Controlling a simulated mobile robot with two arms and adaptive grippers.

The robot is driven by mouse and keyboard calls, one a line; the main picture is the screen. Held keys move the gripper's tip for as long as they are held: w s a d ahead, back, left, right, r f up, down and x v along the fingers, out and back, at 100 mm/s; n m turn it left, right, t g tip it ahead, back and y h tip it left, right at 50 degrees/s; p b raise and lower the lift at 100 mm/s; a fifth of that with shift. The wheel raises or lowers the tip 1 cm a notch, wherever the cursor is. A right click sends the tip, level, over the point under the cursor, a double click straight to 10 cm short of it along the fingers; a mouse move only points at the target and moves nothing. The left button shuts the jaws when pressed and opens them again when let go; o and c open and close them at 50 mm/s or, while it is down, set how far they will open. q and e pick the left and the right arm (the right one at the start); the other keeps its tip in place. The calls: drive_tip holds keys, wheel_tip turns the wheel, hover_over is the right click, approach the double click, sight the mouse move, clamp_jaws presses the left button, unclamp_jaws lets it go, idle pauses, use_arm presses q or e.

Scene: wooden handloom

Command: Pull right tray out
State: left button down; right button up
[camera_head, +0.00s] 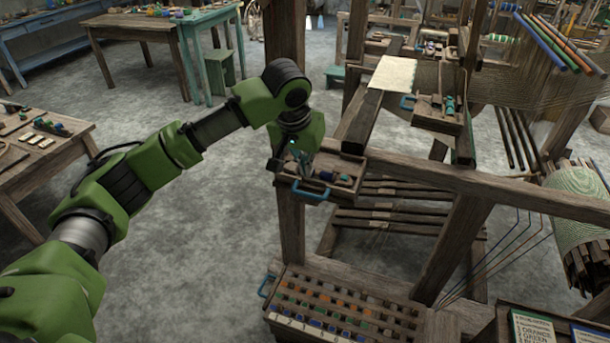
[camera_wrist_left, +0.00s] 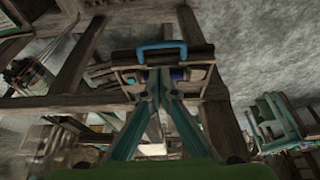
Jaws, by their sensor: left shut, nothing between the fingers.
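Two small wooden trays with blue handles show on the loom. The nearer tray (camera_head: 345,186) sits at the left post, with its blue handle (camera_head: 312,193) on its front; small items lie inside. The other tray (camera_head: 437,121) is farther right, with a blue handle (camera_head: 407,103) and teal items in it. My left gripper (camera_head: 304,168) is over the nearer tray, close behind its handle. In the left wrist view its fingers (camera_wrist_left: 158,74) meet at the tips, empty, just below the blue handle (camera_wrist_left: 161,49). Contact with the tray cannot be told. My right gripper is not visible.
The loom's wooden beam (camera_head: 480,183) runs right from the nearer tray. A compartmented box (camera_head: 345,300) of coloured pieces stands below. A work table (camera_head: 35,165) is at the left. Open grey floor lies between that table and the loom.

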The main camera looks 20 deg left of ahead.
sight(309, 185)
use_arm(q)
drive_tip(key=p+x, duration=0.1)
drive_tip(key=x, duration=0.8)
drive_tip(key=shift+w+a+f, duration=0.2)
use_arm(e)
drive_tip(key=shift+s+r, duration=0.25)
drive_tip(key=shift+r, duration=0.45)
use_arm(q)
drive_tip(key=shift+p, duration=0.3)
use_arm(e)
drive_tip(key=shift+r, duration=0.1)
